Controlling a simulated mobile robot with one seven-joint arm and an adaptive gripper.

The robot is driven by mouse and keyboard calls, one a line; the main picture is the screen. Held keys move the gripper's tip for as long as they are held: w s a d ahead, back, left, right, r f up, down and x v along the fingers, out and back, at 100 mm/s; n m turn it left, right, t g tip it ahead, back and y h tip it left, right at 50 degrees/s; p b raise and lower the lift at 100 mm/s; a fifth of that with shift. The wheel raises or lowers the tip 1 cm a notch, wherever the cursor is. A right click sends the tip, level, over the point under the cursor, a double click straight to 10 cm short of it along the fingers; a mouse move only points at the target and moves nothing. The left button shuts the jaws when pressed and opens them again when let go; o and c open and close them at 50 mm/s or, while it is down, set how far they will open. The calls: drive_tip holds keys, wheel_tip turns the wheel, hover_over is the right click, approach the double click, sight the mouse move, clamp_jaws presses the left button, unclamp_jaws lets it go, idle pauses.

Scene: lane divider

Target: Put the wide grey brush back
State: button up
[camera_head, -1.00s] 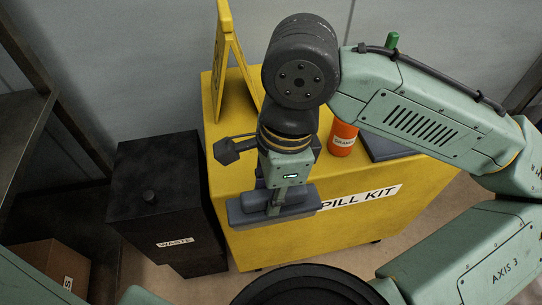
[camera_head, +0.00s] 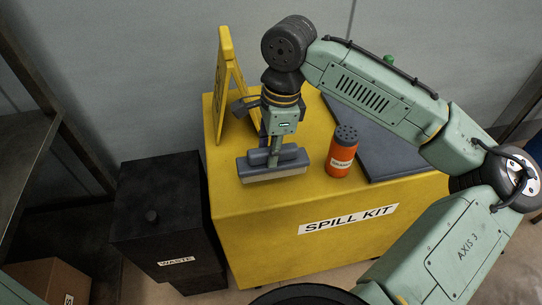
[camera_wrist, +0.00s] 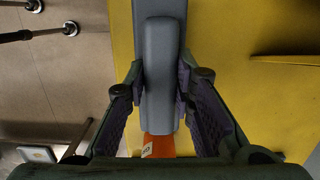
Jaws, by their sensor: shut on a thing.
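The wide grey brush (camera_head: 268,168) is a long grey block with a grey grip on top and a pale underside. In the head view it is level and over the front left part of the yellow spill kit top; I cannot tell whether it touches. My gripper (camera_head: 278,143) points down and is shut on the brush's grip. In the wrist view the brush (camera_wrist: 158,70) lies lengthwise between the fingers of my gripper (camera_wrist: 163,105). The finger contact is partly hidden.
The yellow spill kit (camera_head: 290,245) carries an orange canister (camera_head: 341,157) right of the brush, a dark grey flat panel (camera_head: 385,145) at right, and a yellow folding sign (camera_head: 226,75) at back left. A black waste bin (camera_head: 165,222) stands left.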

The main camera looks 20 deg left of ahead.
wheel_tip(320, 180, down, 2)
drive_tip(key=shift+s+f+p, duration=0.1)
drive_tip(key=shift+s+p, duration=0.05)
drive_tip(key=shift+p, duration=0.55)
drive_tip(key=shift+f, duration=0.3)
drive_tip(key=shift+f, duration=0.2)
drive_tip(key=o, duration=1)
drive_tip(key=shift+d+f+b, duration=0.1)
drive_tip(key=shift+f+b, duration=0.05)
drive_tip(key=shift+b, duration=0.4)
